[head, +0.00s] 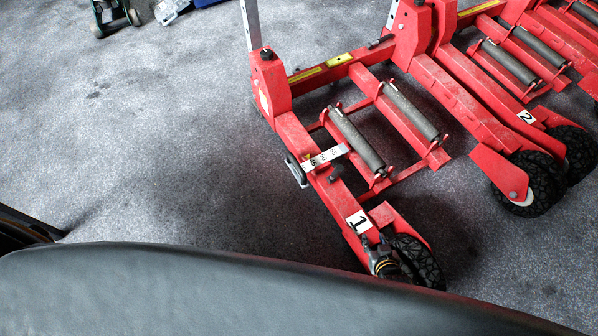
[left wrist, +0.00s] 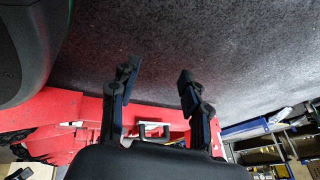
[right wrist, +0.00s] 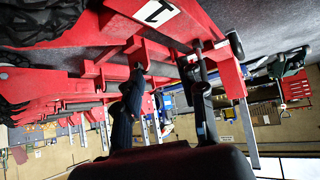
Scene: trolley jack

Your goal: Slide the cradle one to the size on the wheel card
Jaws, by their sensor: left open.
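Cradle one is a red jack frame (head: 293,130) with two grey rollers (head: 356,138) and a white label "1" (head: 358,222). A white scale strip (head: 325,157) with small marks lies across its near side rail, beside a black loop-shaped part (head: 296,170) and a black knob (head: 336,172). My right gripper (head: 376,244) is by the rail's near end, close to the label and black wheel. In the right wrist view its fingers (right wrist: 163,68) are apart, with nothing clearly between them. My left gripper (left wrist: 158,80) is open and empty; red frame parts lie beyond. I cannot make out a wheel card.
A second red cradle with label "2" (head: 526,117) stands to the right, with more red frames beyond. Black caster wheels (head: 417,260) are at the near ends. The grey floor (head: 140,130) to the left is clear. A dark green wheeled item (head: 115,18) stands far back.

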